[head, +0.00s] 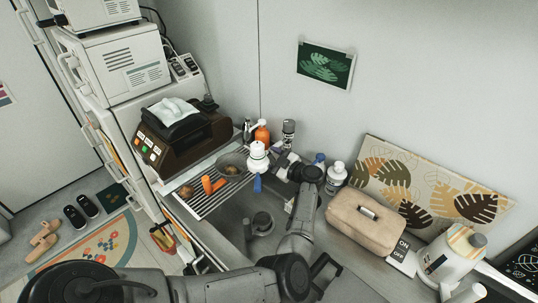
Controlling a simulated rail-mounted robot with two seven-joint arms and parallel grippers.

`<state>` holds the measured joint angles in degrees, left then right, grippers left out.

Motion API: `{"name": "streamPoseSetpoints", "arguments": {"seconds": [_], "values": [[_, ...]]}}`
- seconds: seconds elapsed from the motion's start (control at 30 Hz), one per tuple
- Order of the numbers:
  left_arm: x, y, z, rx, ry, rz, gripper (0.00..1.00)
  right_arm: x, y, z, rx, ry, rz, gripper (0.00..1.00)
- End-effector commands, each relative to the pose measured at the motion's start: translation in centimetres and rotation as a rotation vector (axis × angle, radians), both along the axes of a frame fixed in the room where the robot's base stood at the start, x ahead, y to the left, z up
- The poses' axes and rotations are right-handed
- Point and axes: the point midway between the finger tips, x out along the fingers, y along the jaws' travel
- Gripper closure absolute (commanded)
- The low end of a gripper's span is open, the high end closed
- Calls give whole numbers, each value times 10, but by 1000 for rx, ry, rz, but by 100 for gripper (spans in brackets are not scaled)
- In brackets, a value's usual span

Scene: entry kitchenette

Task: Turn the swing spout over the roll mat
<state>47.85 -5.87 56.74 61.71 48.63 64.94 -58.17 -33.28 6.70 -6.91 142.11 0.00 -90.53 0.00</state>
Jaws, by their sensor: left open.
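The swing spout (258,184) is blue and hangs from a white tap body (258,158) at the back of the sink. It points towards me, over the sink basin at the right edge of the roll mat. The roll mat (198,203) is a rack of dark slats across the left part of the sink. Orange pieces (212,185) and a strainer bowl (232,163) rest on it. My left gripper (281,165) is open, just right of the tap; I cannot tell whether it touches it. My right gripper is not in view.
A brown appliance (180,140) stands left of the mat. An orange bottle (262,132), a dark can (288,132) and a white bottle (336,174) stand behind and right of the tap. A beige bag (362,228) and a white jug (447,257) are farther right.

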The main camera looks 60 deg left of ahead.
Motion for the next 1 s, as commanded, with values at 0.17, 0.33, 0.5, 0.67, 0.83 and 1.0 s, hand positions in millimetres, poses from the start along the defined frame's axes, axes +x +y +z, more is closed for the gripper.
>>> {"name": "streamPoseSetpoints", "arguments": {"seconds": [0.17, 0.33, 0.5, 0.67, 0.83, 1.0], "values": [[-3, 9, 0, 0, 0, 1, 48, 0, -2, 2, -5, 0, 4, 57], [-4, 11, 0, 0, -1, 1, 48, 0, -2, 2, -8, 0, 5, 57], [-4, 11, 0, 0, -1, 1, 48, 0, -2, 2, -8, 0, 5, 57], [-4, 10, 0, 0, -1, 0, 64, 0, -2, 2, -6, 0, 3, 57], [-4, 10, 0, 0, -1, 0, 80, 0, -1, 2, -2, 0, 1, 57], [-4, 10, 0, 0, -1, 0, 96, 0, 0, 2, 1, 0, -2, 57]]}}
